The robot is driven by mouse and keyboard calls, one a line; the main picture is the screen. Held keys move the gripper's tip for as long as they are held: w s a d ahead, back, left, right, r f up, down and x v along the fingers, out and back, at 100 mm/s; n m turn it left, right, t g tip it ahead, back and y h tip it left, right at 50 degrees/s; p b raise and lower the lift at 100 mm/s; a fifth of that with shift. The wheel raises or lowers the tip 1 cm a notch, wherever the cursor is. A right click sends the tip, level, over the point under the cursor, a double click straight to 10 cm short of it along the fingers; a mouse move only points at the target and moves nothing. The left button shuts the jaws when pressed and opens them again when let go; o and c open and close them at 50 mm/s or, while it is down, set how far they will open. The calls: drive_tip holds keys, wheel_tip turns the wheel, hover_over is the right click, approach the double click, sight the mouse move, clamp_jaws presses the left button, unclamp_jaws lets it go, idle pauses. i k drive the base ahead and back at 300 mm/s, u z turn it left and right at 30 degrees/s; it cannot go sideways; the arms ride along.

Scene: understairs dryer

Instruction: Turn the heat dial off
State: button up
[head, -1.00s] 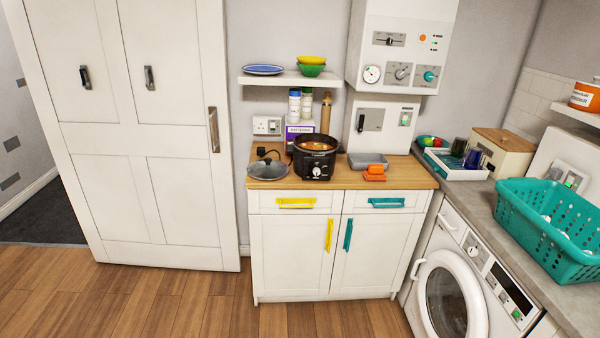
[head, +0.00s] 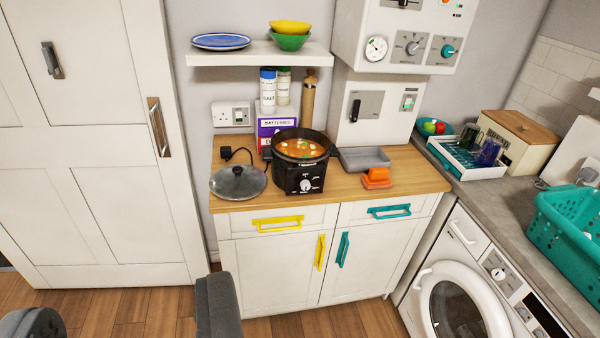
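The black slow cooker (head: 298,170) stands on the wooden worktop with its lid off and stew inside. A dial (head: 306,186) with a pale knob is on its front. The boiler unit on the wall has a grey dial (head: 413,47) and a teal dial (head: 447,50). I cannot tell from their labels which one is the heat dial. Dark grey parts of mine show at the bottom left, one upright (head: 217,305) and one at the corner. They are in front of and below the worktop, touching no dial. I cannot make out whether the gripper is open.
A glass lid (head: 238,182) lies left of the cooker, with a grey tray (head: 363,159) and an orange object (head: 376,178) on its right. A shelf (head: 258,54) hangs above. The white washer or dryer (head: 461,287) and teal basket (head: 568,230) are at right. Floor shows at lower left.

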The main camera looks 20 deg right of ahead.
sight(305, 185)
drive_tip(key=u, duration=0.05)
drive_tip(key=i, duration=1.35)
drive_tip(key=z, duration=1.4)
